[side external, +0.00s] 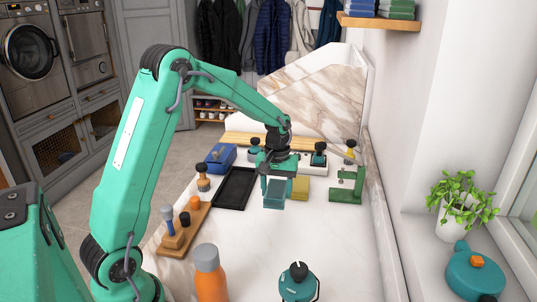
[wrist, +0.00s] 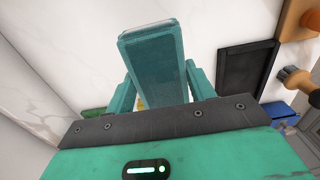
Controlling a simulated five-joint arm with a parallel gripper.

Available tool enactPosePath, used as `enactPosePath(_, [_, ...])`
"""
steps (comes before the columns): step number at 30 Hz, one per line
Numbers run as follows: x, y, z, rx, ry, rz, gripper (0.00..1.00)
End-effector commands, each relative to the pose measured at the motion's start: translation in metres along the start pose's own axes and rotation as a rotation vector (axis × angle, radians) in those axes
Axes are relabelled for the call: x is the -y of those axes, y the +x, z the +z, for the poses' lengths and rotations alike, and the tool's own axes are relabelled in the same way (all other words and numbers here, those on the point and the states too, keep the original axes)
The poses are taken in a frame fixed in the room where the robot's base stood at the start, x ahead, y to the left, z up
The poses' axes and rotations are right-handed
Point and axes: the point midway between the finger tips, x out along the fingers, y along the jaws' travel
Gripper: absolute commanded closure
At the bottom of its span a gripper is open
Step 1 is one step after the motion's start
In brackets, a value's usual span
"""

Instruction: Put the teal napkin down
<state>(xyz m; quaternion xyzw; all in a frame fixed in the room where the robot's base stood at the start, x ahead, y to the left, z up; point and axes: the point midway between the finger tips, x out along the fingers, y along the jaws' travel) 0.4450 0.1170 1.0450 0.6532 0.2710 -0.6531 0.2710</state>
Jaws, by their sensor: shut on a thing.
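The teal napkin (side external: 274,196) is a folded, flat block in the side external view, hanging below my gripper (side external: 275,182). In the wrist view the napkin (wrist: 155,62) stands out between the two teal fingers of my gripper (wrist: 158,88). The fingers are shut on it from both sides. The napkin is over the white marble bench (side external: 270,245), and I cannot tell whether its lower edge touches the surface. A mustard-yellow block (side external: 300,187) lies just right of the napkin, partly hidden behind it.
A black tray (side external: 236,188) lies left of the napkin, with a blue box (side external: 222,158) behind it. A green stand (side external: 346,186) is to the right. A wooden holder (side external: 184,230) and an orange bottle (side external: 209,274) are at the front left.

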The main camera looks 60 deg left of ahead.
Motion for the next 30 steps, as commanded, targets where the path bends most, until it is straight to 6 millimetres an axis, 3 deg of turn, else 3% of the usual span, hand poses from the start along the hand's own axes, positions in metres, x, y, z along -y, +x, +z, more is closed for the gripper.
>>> enactPosePath(9, [0.033, 0.032, -0.042, 0.001, -0.003, -0.001, 0.68])
enactPosePath(15, [0.045, 0.044, -0.059, 0.001, -0.001, 0.0, 0.68])
enactPosePath(25, [0.047, 0.049, -0.062, 0.0, 0.001, 0.0, 0.68])
enactPosePath(30, [0.048, 0.065, -0.062, 0.003, 0.001, -0.001, 0.68])
